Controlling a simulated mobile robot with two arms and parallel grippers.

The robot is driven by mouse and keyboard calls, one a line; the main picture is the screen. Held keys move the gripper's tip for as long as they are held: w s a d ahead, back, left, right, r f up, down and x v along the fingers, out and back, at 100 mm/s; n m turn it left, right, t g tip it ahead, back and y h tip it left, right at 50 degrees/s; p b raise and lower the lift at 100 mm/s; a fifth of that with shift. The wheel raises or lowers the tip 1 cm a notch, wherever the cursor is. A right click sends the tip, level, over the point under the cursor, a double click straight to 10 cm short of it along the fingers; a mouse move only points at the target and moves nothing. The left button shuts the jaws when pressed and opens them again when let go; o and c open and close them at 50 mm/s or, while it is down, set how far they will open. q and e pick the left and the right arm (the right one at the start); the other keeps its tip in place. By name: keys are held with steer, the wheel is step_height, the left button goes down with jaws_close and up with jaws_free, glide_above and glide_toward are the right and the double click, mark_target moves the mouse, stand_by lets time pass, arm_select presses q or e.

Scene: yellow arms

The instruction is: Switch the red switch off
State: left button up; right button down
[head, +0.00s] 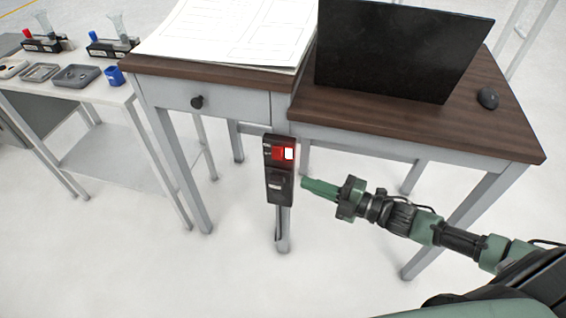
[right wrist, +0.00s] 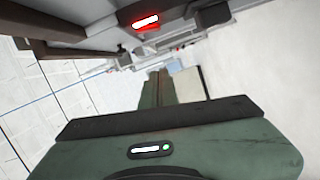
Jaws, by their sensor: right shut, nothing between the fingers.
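The red switch (head: 279,153) sits on the upper part of a black switch panel (head: 280,196) fixed to the front leg of the desk. A bright white-red light glows at its right side. A dark switch sits below it on the same panel. In the right wrist view the glowing red switch (right wrist: 146,21) shows near the top. My right gripper (head: 304,184) is shut and empty, just right of the panel's lower half, lower than the red switch. I cannot tell whether it touches the panel. It fills the lower right wrist view (right wrist: 160,85). My left gripper is not in view.
The desk has a dark wooden top (head: 400,128) with a black monitor (head: 400,50), a mouse (head: 488,98) and large paper sheets (head: 225,35). A white side table (head: 75,105) at left holds trays and a blue cup (head: 114,75). The floor in front is clear.

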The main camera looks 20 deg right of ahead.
mark_target(277, 153)
steer(key=shift+w+a+f+p, duration=0.15)
steer(key=shift+w+a, duration=0.5)
steer(key=shift+w, duration=1)
steer(key=shift+w+a+f+p, duration=0.1)
steer(key=shift+w+a+f, duration=0.35)
steer(key=shift+w, duration=1.25)
steer(key=shift+w+a+p, duration=0.1)
steer(key=shift+w+a, duration=0.7)
steer(key=shift+w, duration=0.85)
